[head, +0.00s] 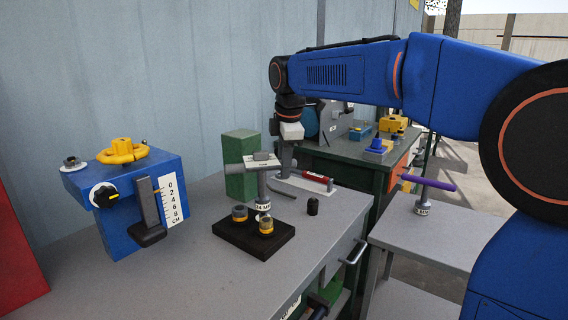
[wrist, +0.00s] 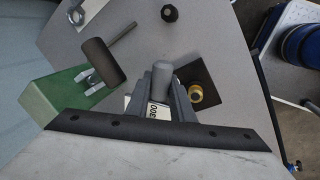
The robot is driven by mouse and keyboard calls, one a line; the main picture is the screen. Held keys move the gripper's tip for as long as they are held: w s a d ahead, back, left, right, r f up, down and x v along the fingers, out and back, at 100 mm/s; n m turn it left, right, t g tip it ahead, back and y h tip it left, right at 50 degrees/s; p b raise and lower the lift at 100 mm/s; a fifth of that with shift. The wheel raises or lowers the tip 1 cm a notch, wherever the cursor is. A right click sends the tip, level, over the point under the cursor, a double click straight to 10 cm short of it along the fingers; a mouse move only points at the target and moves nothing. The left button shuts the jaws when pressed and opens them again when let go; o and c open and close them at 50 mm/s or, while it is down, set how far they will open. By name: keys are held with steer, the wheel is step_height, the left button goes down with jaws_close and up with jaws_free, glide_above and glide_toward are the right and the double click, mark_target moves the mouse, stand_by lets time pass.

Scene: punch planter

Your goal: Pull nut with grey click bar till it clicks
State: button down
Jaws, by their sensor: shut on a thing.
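The grey click bar (head: 236,170) lies level in the head view, in front of the green block, above a post (head: 262,188) with a white number label. My gripper (wrist: 162,85) is shut on the bar's grey rounded part (wrist: 162,75) in the wrist view, beside a label reading 300. In the head view the fingers are hard to make out. One brass nut (wrist: 196,94) shows right of the fingers.
The green block (head: 241,145) stands close behind the bar. A black knob (head: 312,206) and a red-handled tool (head: 315,178) lie to the right. A blue gauge box (head: 130,205) stands left. A purple bar (head: 428,183) is on the side table.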

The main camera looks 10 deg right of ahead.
steer(key=shift+f, duration=1.45)
stand_by(0.4)
steer(key=s+a+m+g+h, duration=0.1)
steer(key=s+m, duration=0.4)
steer(key=m, duration=0.7)
steer(key=shift+s+a+h, duration=0.4)
steer(key=shift+a+h, duration=0.45)
steer(key=shift+h, duration=0.05)
steer(key=shift+w+d, duration=0.1)
steer(key=shift+r, duration=0.1)
